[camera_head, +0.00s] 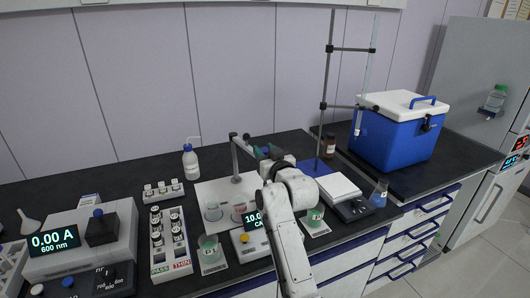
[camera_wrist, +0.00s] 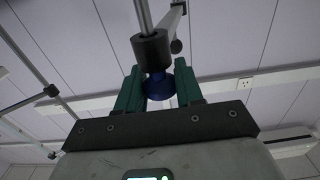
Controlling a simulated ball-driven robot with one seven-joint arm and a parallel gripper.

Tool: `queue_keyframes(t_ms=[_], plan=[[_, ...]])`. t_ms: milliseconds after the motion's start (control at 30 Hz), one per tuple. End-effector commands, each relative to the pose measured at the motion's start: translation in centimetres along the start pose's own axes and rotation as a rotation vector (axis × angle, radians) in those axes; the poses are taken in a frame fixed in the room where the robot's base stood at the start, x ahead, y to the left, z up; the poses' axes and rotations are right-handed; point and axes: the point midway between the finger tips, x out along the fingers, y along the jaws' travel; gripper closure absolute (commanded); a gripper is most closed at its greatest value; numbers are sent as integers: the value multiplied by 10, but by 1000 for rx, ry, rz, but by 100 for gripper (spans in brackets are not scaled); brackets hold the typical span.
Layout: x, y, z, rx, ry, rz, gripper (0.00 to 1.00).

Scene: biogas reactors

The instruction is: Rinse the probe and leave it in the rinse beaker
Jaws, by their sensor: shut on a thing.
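My gripper (camera_wrist: 160,88) has green fingers shut on a blue knob-like part (camera_wrist: 159,86), seen in the wrist view. It seems to be the probe's head. It sits against a dark collar (camera_wrist: 152,50) on a metal rod. In the head view my gripper (camera_head: 268,152) is beside the top of a grey stand (camera_head: 236,165), above the bench. The probe's tip is not clearly visible. Two small beakers, a left one (camera_head: 213,212) and a right one (camera_head: 238,212), stand on a white mat (camera_head: 203,192) below. I cannot tell which is the rinse beaker.
A wash bottle (camera_head: 190,162) stands behind the mat. A meter (camera_head: 252,242) reading 10.0, a green-filled beaker (camera_head: 315,216) and a D1 beaker (camera_head: 209,252) are near the front edge. A tall clamp stand (camera_head: 324,100) and a blue cooler (camera_head: 395,140) stand right.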

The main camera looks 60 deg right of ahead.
Motion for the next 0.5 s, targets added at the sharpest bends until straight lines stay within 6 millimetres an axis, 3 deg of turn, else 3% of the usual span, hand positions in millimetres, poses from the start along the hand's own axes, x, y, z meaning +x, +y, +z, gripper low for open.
queue_keyframes(t_ms=[100,367,500], plan=[[0,0,0,0,0,0,100],[0,0,-1,0,0,0,100],[0,0,-12,0,1,0,100]])
